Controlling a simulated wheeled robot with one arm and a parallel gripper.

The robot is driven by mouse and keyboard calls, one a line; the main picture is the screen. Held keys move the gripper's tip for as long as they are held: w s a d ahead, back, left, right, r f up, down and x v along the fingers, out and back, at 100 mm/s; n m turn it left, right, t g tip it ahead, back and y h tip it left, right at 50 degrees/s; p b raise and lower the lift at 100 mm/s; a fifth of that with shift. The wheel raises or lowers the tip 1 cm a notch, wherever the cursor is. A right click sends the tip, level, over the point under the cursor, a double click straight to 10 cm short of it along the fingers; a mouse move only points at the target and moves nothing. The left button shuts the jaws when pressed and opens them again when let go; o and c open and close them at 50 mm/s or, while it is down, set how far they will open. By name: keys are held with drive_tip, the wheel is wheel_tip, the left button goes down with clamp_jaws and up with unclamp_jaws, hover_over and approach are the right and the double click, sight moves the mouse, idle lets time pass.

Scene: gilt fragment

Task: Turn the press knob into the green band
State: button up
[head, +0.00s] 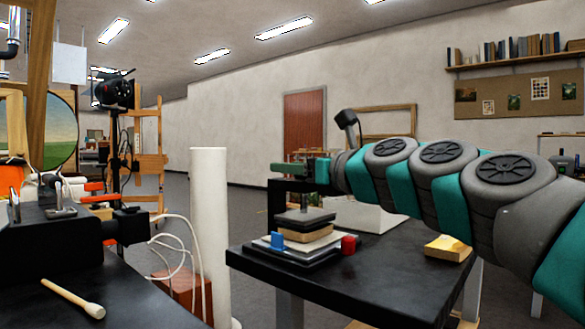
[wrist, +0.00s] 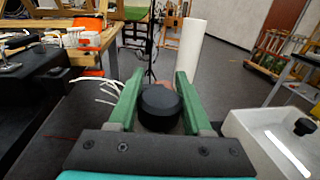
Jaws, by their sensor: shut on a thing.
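The press (head: 278,212) stands on a dark table, with a black frame, a dark plate and a tan block on its base. My gripper (head: 290,169) is at the top of the press. In the wrist view, the round black press knob (wrist: 160,107) sits between the green fingers of my gripper (wrist: 158,84), which is shut on it. In the head view the fingers and frame hide the knob. I cannot make out the green band or a pointer in either view.
A white tray (wrist: 270,150) lies right of my gripper.

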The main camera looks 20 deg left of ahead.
clamp_jaws()
drive_tip(key=shift+r+m+t+h+p, duration=0.15)
drive_tip(key=shift+m+t+h+p, duration=0.2)
drive_tip(key=shift+t+p, duration=0.45)
